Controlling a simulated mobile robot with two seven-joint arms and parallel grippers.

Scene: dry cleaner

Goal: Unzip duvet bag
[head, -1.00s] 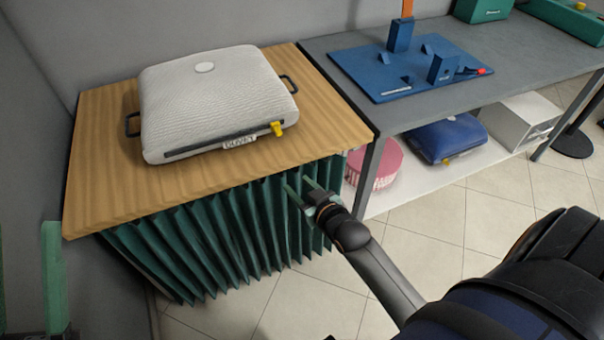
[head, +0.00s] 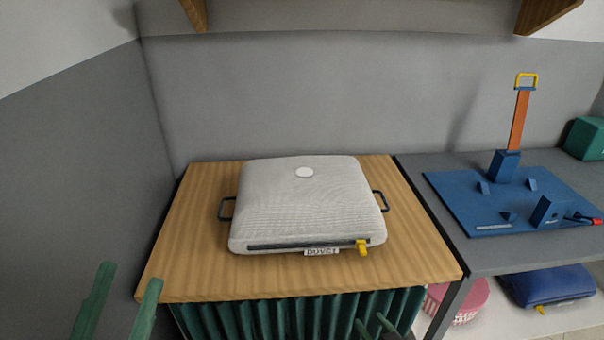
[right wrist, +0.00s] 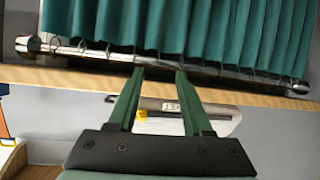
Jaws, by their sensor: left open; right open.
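The white duvet bag (head: 297,208) lies flat on the wooden counter (head: 195,270). Its front edge bears a dark zip (head: 290,244), a DUVET label (head: 322,252) and a yellow zip pull (head: 362,247) near the right end. The bag and yellow pull (right wrist: 142,114) also show beyond the fingers in the right wrist view. My left gripper (head: 130,274) is open and empty, left of the counter's front corner. My right gripper (head: 370,322) is open and empty in front of the green curtain, below the counter edge; its fingers (right wrist: 160,74) show apart in the wrist view.
A green pleated curtain (head: 290,318) hangs on a metal rod (right wrist: 100,53) under the counter's front edge. A grey table to the right carries a blue board (head: 480,222) with blocks. Below it are a pink round box (head: 466,300) and a blue bag (head: 550,288). Walls stand behind and left.

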